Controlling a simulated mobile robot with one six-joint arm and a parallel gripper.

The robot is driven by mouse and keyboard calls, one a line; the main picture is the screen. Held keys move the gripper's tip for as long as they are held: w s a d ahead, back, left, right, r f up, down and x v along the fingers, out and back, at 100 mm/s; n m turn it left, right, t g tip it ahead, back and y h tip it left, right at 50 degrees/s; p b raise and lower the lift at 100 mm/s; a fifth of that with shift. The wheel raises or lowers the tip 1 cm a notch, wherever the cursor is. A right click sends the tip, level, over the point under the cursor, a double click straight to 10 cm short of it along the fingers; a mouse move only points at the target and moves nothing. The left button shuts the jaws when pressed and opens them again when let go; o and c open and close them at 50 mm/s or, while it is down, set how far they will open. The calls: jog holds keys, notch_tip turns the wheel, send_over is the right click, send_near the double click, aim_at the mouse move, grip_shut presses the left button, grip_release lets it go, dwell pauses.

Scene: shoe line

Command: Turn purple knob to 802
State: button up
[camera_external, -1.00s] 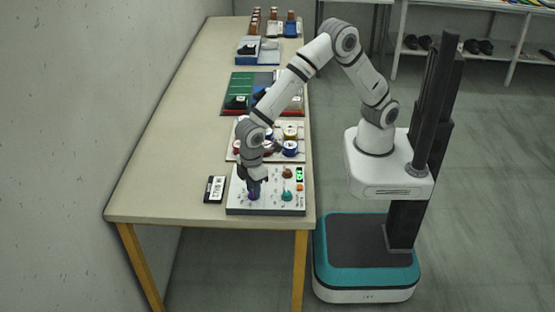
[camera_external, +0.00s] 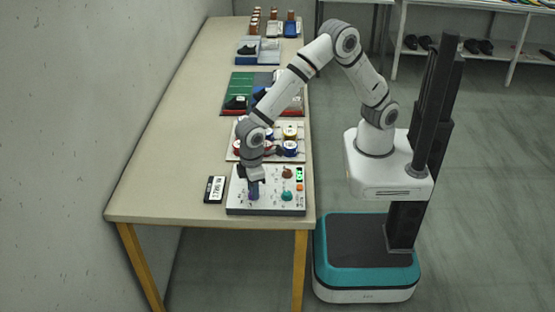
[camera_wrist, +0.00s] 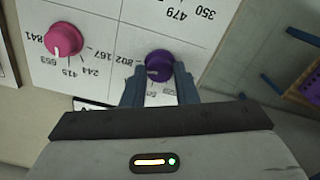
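The purple knob (camera_wrist: 159,64) sits on a white panel with printed numbers. A pale mark on the knob points toward the lower left in the wrist view. The number 802 (camera_wrist: 125,59) is printed upside down to the left of the knob. My gripper (camera_wrist: 160,72) has one blue finger on each side of the knob, with narrow gaps visible, so it looks open around it. In the external view my gripper (camera_external: 254,190) points down at the panel (camera_external: 268,208) and hides much of the knob.
A pink knob (camera_wrist: 63,39) with its own numbers is to the left in the wrist view. A teal knob (camera_external: 286,196), a brown-red knob (camera_external: 287,173) and a green display (camera_external: 299,174) are on the panel. A dark label box (camera_external: 214,190) lies left of it. Spools (camera_external: 290,148) stand behind.

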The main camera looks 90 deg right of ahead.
jog(key=o, duration=0.4)
jog(key=shift+o, duration=0.2)
jog(key=shift+r, duration=0.1)
notch_tip(320, 180, up, 8)
jog(key=shift+f, duration=0.2)
dwell(0.3)
jog(key=s+d+r+m+t, duration=0.1)
jog(key=s+d+r, duration=0.25)
jog(key=d, duration=0.45)
jog(key=s+d+r+m, duration=0.15)
jog(key=s+d, duration=0.25)
jog(key=d, duration=0.5)
jog(key=s+d+r+m+t, duration=0.1)
jog(key=s+d+r, duration=0.2)
jog(key=d, duration=0.5)
jog(key=s+d+f+m, duration=0.1)
jog(key=s+d, duration=0.6)
jog(key=s, duration=0.2)
jog(key=shift+f+t, duration=0.3)
jog(key=shift+f, duration=0.1)
